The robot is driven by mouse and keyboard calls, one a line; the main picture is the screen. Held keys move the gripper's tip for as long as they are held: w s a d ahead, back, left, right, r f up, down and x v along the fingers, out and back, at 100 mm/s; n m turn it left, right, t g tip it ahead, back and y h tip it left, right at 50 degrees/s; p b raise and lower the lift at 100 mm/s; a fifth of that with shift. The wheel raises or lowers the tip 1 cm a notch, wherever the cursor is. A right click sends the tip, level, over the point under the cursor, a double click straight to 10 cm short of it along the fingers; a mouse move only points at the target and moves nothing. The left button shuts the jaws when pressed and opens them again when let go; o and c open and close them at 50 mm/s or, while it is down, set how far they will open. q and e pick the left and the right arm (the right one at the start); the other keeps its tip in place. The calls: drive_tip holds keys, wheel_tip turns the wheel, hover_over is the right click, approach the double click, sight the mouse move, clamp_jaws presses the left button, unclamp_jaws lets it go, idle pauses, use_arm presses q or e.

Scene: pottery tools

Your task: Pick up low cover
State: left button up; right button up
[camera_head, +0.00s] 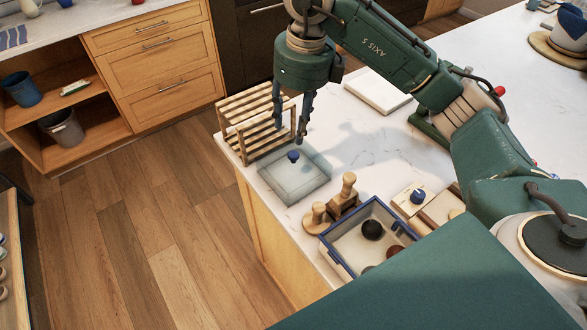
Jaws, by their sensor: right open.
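The low cover (292,184) looks like a clear, shallow box with a dark blue knob (294,156) on top. It sits on the white counter near its left edge. My right gripper (290,135) points down with its two fingers apart and empty. In the picture its fingertips are just above the knob, with no contact visible. My left gripper is not in view.
A wooden slatted rack (254,122) stands close behind the cover. Wooden tools (344,192) and a blue-rimmed tray (344,268) with dark round pieces stand in front, to the right. A white slab (378,92) lies behind. The counter edge is near the cover's left.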

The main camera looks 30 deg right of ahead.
sight(294, 154)
wheel_tip(294, 154, down, 4)
drive_tip(key=shift+w+r+p, duration=0.15)
drive_tip(key=shift+p, duration=0.35)
drive_tip(key=shift+f, duration=0.55)
wheel_tip(294, 154, down, 4)
drive_tip(key=p, duration=0.2)
drive_tip(key=shift+f+p, duration=0.15)
drive_tip(key=shift+p, duration=0.25)
drive_tip(key=shift+w+f, duration=0.1)
drive_tip(key=shift+f, duration=0.2)
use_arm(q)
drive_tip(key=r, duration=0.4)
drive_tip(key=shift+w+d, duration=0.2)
use_arm(e)
clamp_jaws()
